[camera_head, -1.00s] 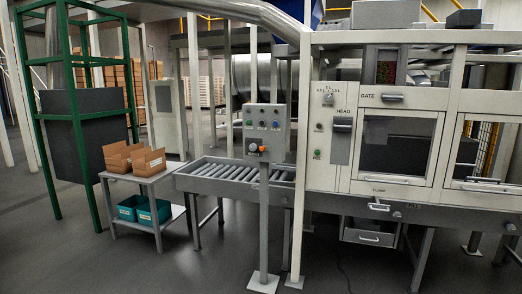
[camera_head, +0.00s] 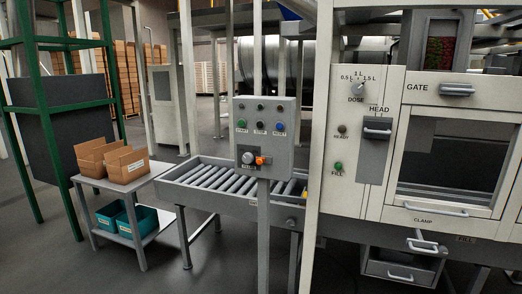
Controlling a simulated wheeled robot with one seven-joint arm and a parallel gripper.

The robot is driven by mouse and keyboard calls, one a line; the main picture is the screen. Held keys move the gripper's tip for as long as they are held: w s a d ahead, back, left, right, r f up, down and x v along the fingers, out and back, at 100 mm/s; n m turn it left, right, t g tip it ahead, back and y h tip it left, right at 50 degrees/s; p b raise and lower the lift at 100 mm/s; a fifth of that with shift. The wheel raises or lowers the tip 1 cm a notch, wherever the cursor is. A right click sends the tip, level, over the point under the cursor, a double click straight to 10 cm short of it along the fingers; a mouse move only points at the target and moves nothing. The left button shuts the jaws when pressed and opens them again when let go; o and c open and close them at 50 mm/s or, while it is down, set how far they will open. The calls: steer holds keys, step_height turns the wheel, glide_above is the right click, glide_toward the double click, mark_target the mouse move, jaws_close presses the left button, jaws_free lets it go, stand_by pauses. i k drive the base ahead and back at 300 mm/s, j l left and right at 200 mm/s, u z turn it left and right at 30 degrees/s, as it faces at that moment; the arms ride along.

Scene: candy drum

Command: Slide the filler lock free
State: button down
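The filler machine (camera_head: 395,195), a cream-coloured cabinet, stands at the right. No part is labelled as a lock, so I cannot tell which one the filler lock is. A grey slide plate (camera_head: 371,160) marked HEAD carries a dark block handle (camera_head: 377,129). A GATE handle (camera_head: 457,89) is above the window. A CLAMP bar handle (camera_head: 436,211) is below it, with another handle (camera_head: 422,245) under that. My gripper is not in view.
A post with a button panel (camera_head: 264,138) stands in front of the roller conveyor (camera_head: 215,178). A side table (camera_head: 140,180) holds open cartons (camera_head: 112,160) above and teal bins (camera_head: 127,219) below. Open grey floor lies at the front left.

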mark_target(259, 160)
steer(key=i+u, duration=0.2)
steer(key=i, duration=0.25)
steer(key=i+l+u, duration=0.15)
steer(key=i, duration=0.3)
steer(key=i+l+u, duration=0.2)
steer(key=i, duration=0.25)
steer(key=i+l+u, duration=0.45)
steer(key=i+u, duration=0.2)
